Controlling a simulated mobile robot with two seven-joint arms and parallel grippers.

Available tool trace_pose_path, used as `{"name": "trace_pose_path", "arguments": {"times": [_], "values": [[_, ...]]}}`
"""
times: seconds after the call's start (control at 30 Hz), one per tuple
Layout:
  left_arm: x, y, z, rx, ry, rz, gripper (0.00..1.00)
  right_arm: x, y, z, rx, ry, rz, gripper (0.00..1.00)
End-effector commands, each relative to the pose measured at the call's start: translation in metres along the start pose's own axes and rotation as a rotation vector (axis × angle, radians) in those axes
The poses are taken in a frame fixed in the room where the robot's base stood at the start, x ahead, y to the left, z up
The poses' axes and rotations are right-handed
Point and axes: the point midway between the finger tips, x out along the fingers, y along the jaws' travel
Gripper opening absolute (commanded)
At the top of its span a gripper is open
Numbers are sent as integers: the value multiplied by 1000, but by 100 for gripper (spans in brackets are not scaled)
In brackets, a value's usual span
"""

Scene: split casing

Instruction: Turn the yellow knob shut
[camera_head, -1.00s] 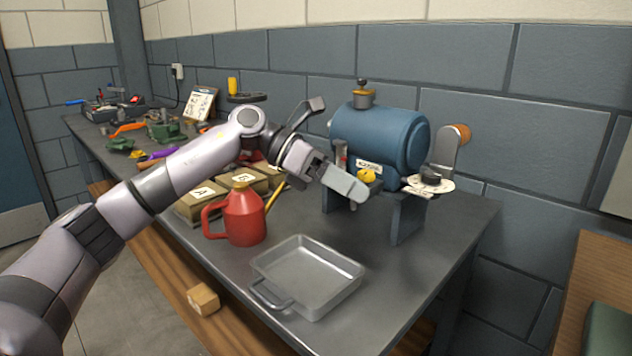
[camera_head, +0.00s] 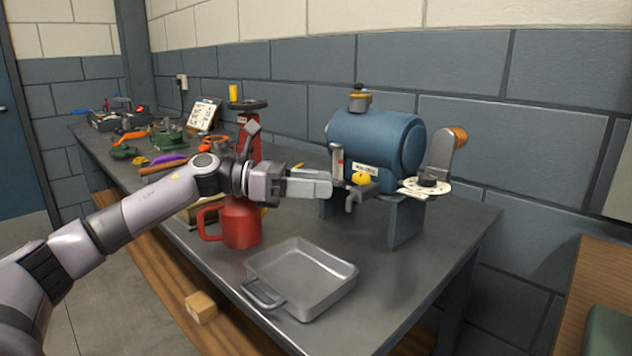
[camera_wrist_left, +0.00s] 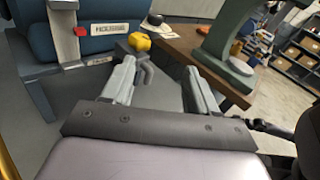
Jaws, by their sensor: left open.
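The yellow knob (camera_head: 361,178) sits on a dark tap at the lower front of the blue tank (camera_head: 372,140), just below a white label. A small hooked grey spout (camera_head: 353,201) hangs under it. My left gripper (camera_head: 329,184) is level, left of the tap and apart from the knob, pointing towards it. In the left wrist view the yellow knob (camera_wrist_left: 139,41) lies ahead, beyond the tip of the left finger. The gripper (camera_wrist_left: 162,75) is open there with nothing between its fingers. The knob's exact turn is too small to tell.
A grey metal tray (camera_head: 303,278) stands on the bench below the tap. A round white plate (camera_head: 424,187) is at the tank's right. A cardboard box (camera_head: 201,307) lies on the lower shelf.

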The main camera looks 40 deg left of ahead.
Motion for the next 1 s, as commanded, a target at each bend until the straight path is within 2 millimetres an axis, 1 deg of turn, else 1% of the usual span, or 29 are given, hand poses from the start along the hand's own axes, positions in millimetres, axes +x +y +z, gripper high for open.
{"name": "trace_pose_path", "arguments": {"times": [0.03, 0.2, 0.4, 0.87, 1.0], "values": [[-4, 3, -3, 11, -8, 17, 59, 2, 0, 2, 0, 0, 0, 43], [-16, 11, -2, 56, -44, 71, 59, 4, 0, 5, 0, 0, 0, 43], [-24, 16, 0, 95, -67, 114, 59, 5, 0, 7, 0, 0, 0, 43], [-27, 18, 2, 110, -76, 130, 59, 6, 0, 7, 0, 0, 0, 43], [-23, 18, 4, 115, -80, 130, 59, 2, 0, 2, 0, 0, 0, 43]]}}
